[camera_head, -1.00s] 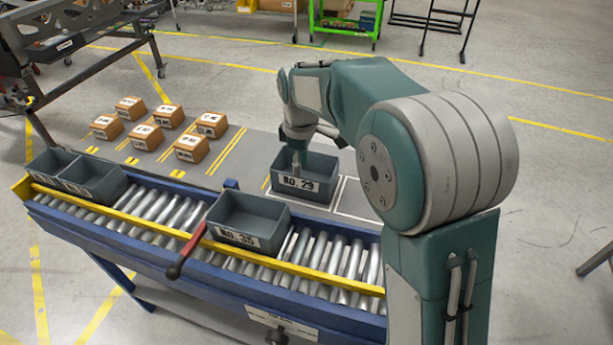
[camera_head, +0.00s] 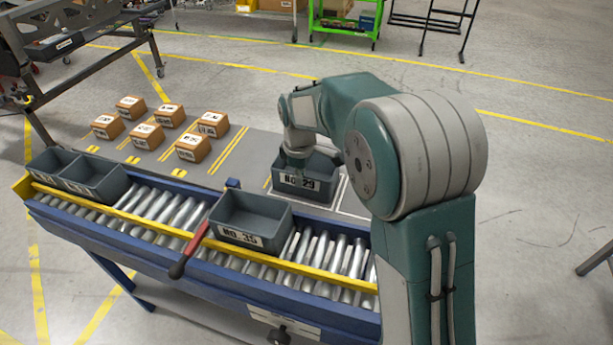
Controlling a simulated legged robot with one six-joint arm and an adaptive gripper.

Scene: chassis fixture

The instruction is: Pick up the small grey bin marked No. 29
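The small grey bin marked No. 29 (camera_head: 304,184) stands on the grey surface behind the roller conveyor, its label facing the camera. My gripper (camera_head: 296,160) points down at the bin's left and middle part, low at its opening. The fingertips are small and partly hidden by the bin and the wrist, so I cannot tell whether they are open or shut, or whether they touch the bin wall.
Another grey bin marked No. 35 (camera_head: 250,220) sits on the roller conveyor (camera_head: 160,212), with a red lever (camera_head: 188,250) beside it. Two more grey bins (camera_head: 92,182) stand at the conveyor's left end. Several brown boxes (camera_head: 193,148) lie on the grey surface to the left.

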